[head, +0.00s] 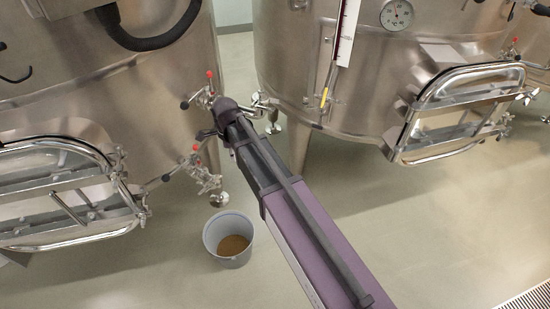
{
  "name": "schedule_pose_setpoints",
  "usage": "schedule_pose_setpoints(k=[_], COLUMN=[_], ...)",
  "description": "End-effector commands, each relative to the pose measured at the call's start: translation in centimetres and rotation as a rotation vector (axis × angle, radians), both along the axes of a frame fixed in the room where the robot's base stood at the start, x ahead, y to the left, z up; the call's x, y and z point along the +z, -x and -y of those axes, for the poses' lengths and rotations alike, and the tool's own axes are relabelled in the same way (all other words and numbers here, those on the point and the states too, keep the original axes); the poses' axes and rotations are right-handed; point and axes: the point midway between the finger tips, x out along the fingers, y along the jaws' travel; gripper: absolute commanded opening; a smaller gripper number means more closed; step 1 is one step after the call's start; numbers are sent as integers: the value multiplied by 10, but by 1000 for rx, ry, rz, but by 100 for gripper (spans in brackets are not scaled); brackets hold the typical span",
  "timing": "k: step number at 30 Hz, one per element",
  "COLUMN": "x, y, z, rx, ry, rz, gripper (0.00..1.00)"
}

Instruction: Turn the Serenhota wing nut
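My arm reaches from the lower right to the gap between two steel vats. My gripper (207,134) is a small dark shape at the arm's far end, mostly hidden behind the arm, so its fingers cannot be made out. It appears near the valves on the left vat (150,85). A wing-shaped metal nut (527,96) shows at the right edge of the right vat's hatch (465,110). The left vat's hatch (70,190) has a fastening at its right edge, too small to make out. No Serenhota name is readable.
A grey bucket (228,240) with brown contents stands on the floor below the left vat's valves. Red-tipped valves (197,165) stick out there. The right vat (345,90) carries a dial gauge (396,14). The floor (430,220) at right is clear up to a drain grate (528,300).

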Motion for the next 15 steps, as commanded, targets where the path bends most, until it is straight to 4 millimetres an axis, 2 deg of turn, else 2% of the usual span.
schedule_pose_setpoints(k=[15], x=[4], y=[11], z=[62], rx=[260], ry=[0], rz=[0], gripper=[24])
